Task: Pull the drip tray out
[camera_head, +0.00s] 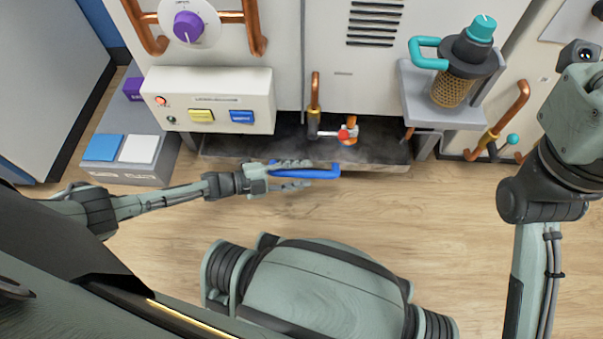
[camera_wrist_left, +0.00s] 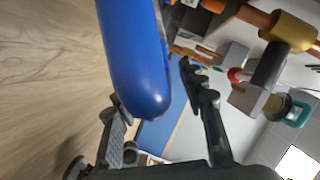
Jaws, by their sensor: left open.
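The drip tray (camera_head: 375,156) is a dark, shallow tray low under the white machine, with a blue bar handle (camera_head: 322,171) along its front. My left gripper (camera_head: 302,174) is open at the handle, with one finger on each side of it in the head view. In the left wrist view the rounded end of the blue handle (camera_wrist_left: 140,75) reaches down between the two open fingers (camera_wrist_left: 160,100). I cannot tell whether a finger touches it. My right arm stands at the right; its fingers are not in view.
Above the tray are a copper pipe with a red-knobbed valve (camera_head: 347,134) and a control box (camera_head: 208,98) with yellow and blue buttons. A teal-handled filter (camera_head: 455,75) sits on a bracket at the right. The wooden floor (camera_head: 420,220) in front is clear.

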